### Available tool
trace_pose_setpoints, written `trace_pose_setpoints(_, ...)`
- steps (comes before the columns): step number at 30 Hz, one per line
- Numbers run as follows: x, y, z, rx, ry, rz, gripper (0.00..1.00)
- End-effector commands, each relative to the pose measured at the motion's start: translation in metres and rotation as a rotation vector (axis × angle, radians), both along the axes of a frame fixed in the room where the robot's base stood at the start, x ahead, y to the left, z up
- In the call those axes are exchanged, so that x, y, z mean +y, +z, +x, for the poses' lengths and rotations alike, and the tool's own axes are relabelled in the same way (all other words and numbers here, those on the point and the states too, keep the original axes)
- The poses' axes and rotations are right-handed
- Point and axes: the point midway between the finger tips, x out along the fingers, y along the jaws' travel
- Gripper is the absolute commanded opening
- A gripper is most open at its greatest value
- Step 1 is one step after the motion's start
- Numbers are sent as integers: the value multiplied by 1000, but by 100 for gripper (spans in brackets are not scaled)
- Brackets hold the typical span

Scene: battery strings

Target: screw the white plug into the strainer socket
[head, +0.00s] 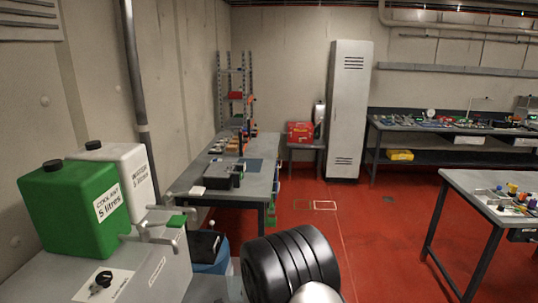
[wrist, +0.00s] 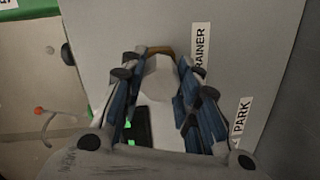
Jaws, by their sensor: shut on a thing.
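In the wrist view the white plug (wrist: 158,80) sits between the fingertips of my gripper (wrist: 157,74), which is shut on it. A brown, brass-like rim (wrist: 160,50) shows just beyond the plug, beside the partly hidden label ending in "RAINER" (wrist: 201,52); it appears to be the strainer socket. The plug covers most of it, so I cannot tell whether plug and socket touch or whether the threads are engaged. In the head view I cannot make out gripper, plug or socket.
A "PARK" label (wrist: 243,115) is on the grey panel (wrist: 255,45). In the head view, a green coolant container (head: 70,210) and a white container (head: 128,165) stand at left. A grey bench (head: 257,160) is behind. Red floor (head: 375,235) is open at right.

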Motion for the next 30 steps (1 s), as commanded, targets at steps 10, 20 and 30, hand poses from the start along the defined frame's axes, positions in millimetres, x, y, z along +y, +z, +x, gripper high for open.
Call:
trace_pose_setpoints(10, 0, 3, 0, 112, 2, 9, 0)
trace_pose_setpoints(20, 0, 3, 1, 225, 1, 18, 0)
trace_pose_setpoints(30, 0, 3, 1, 356, 2, 29, 0)
